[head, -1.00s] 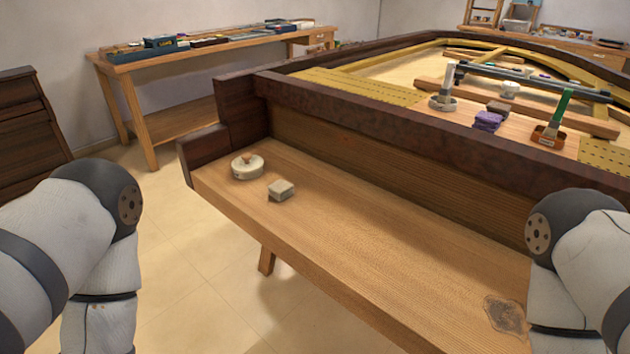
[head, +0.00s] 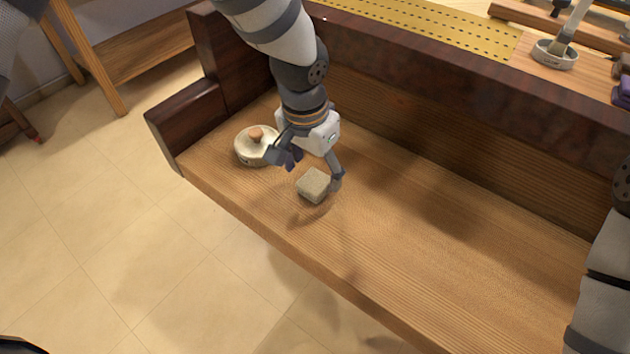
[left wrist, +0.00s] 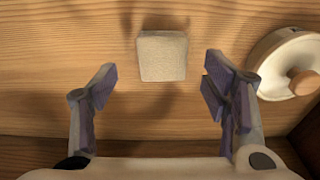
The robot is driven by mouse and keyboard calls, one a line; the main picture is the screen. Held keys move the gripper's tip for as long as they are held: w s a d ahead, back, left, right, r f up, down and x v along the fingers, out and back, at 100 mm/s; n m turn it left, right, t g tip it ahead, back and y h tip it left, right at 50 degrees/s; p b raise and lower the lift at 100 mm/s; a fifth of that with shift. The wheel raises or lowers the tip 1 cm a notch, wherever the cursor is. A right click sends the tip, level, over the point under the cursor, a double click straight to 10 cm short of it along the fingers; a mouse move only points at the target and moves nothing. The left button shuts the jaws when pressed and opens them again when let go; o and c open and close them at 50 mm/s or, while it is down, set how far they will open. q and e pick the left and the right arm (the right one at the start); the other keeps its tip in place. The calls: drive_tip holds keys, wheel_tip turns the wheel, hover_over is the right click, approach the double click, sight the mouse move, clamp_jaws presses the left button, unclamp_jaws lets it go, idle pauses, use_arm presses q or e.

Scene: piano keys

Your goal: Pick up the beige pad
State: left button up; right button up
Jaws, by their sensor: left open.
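The beige pad (head: 313,185) is a small block lying on the wooden keybed (head: 400,255). My left gripper (head: 312,172) is open over the keybed, close to the pad, with one finger to the pad's right and the other to its upper left. In the left wrist view the pad (left wrist: 162,56) lies centred between the lines of the two open fingers and just beyond their tips. Nothing is between the left fingers (left wrist: 158,88). My right gripper is not in view; only part of my right arm shows at the right edge.
A round cream dish with a wooden knob (head: 254,146) stands beside the left gripper; it also shows in the left wrist view (left wrist: 285,62). A dark wooden end block (head: 186,122) and the raised back board bound the keybed. Its right part is clear.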

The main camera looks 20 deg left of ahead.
sight(314, 181)
use_arm(q)
drive_tip(key=f, duration=0.4)
drive_tip(key=shift+w+f, duration=0.15)
drive_tip(key=shift+w, duration=0.15)
drive_tip(key=c, duration=1.1)
drive_tip(key=shift+c, duration=0.2)
